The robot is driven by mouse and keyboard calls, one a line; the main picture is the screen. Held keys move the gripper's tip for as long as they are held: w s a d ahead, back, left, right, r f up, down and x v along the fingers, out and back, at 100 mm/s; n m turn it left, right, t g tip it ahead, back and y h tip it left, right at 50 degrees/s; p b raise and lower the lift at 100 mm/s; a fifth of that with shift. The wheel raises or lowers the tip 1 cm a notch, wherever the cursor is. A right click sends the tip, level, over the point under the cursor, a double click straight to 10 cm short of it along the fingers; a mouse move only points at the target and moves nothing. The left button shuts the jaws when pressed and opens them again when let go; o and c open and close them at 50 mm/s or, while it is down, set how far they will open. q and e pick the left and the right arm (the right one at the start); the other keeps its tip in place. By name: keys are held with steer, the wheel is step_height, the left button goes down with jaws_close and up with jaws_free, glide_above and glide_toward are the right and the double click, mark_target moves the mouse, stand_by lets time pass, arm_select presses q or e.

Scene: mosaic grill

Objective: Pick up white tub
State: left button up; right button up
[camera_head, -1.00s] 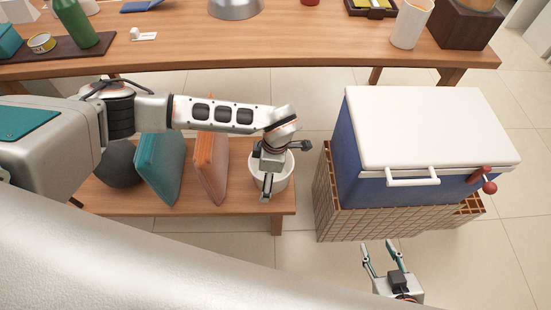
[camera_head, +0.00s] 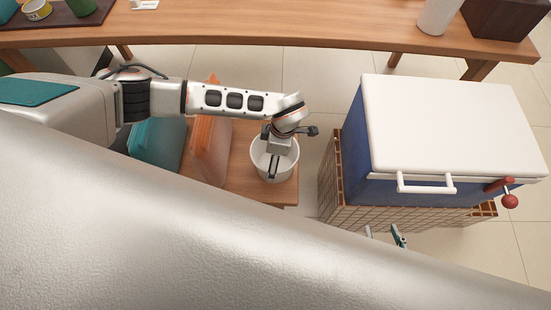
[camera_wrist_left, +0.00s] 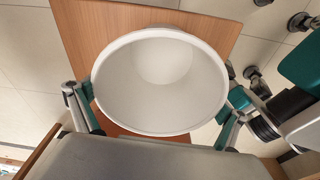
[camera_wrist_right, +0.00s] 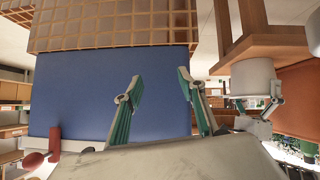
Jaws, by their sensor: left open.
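The white tub (camera_head: 292,163) stands upright and empty at the right end of the low wooden bench (camera_head: 240,179). My left gripper (camera_head: 273,162) is over it, pointing down. In the left wrist view I look into the tub (camera_wrist_left: 160,88), with one open finger on either side of its rim; I cannot tell whether they touch it. The tub also shows from the side in the right wrist view (camera_wrist_right: 252,84). My right gripper (camera_head: 384,235) is open and empty in front of the cooler, its base hidden by my body. Its fingers stand apart in the right wrist view (camera_wrist_right: 163,85).
A blue cooler (camera_head: 440,125) with a white lid sits on a wicker base (camera_head: 350,214) right of the bench. Orange (camera_head: 211,145) and teal (camera_head: 157,145) upright pieces stand left of the tub. A long table (camera_head: 300,28) is behind. Floor shows between bench and cooler.

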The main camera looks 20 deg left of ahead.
arm_select(q)
steer(key=shift+a+f, duration=0.1)
steer(key=shift+f, duration=0.65)
steer(key=c, duration=1)
arm_select(e)
steer(key=shift+w+r, duration=0.4)
steer(key=shift+w, duration=0.15)
steer(key=shift+s+f, duration=0.1)
arm_select(q)
steer(key=shift+r, duration=0.1)
arm_select(e)
steer(key=shift+s, duration=0.1)
